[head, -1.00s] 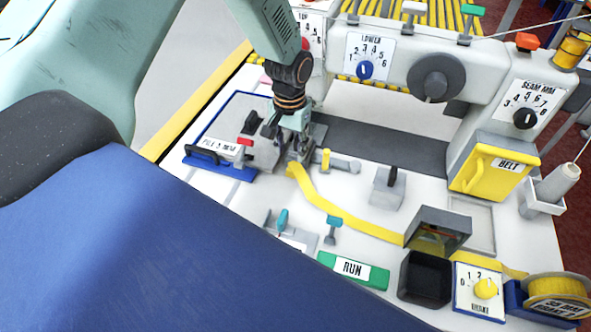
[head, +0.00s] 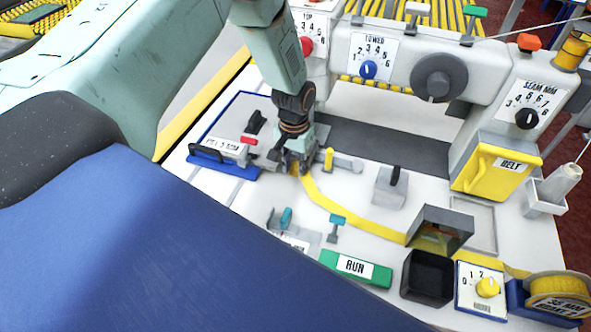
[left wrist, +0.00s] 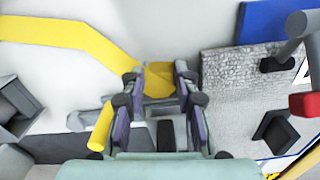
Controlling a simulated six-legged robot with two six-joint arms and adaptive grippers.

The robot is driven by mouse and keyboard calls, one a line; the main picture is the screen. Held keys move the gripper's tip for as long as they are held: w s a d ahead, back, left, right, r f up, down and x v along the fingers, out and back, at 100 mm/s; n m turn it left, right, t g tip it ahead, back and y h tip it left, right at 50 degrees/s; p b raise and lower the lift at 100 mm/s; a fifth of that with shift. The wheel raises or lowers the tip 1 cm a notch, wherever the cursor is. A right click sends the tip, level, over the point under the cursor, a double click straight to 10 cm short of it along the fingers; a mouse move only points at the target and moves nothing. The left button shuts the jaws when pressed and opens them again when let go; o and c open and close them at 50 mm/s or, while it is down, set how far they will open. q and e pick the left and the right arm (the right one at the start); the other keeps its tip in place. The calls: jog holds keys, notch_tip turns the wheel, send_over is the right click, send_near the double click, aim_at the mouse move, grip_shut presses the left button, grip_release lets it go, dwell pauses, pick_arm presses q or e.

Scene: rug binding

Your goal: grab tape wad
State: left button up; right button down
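A yellow tape (head: 350,217) runs across the white bench and ends under my left gripper (head: 296,167). In the left wrist view the tape (left wrist: 60,32) comes in from the left. A rounded yellow piece (left wrist: 160,82), which looks like the tape wad at the tape's end, shows between the fingertips of my left gripper (left wrist: 160,72). The two fingers stand apart on either side of it; I see no clear grip on it. In the head view the gripper hides most of this piece. My right gripper is not in view.
A yellow-handled lever (head: 328,160) stands close beside the gripper; its handle (left wrist: 100,128) also shows in the wrist view. A grey textured piece (left wrist: 235,85) lies to the right there. A grey block (head: 390,187), dark bin (head: 427,278) and RUN button (head: 354,268) stand nearby.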

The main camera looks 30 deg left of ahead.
pick_arm(q)
jog(key=shift+c, duration=1)
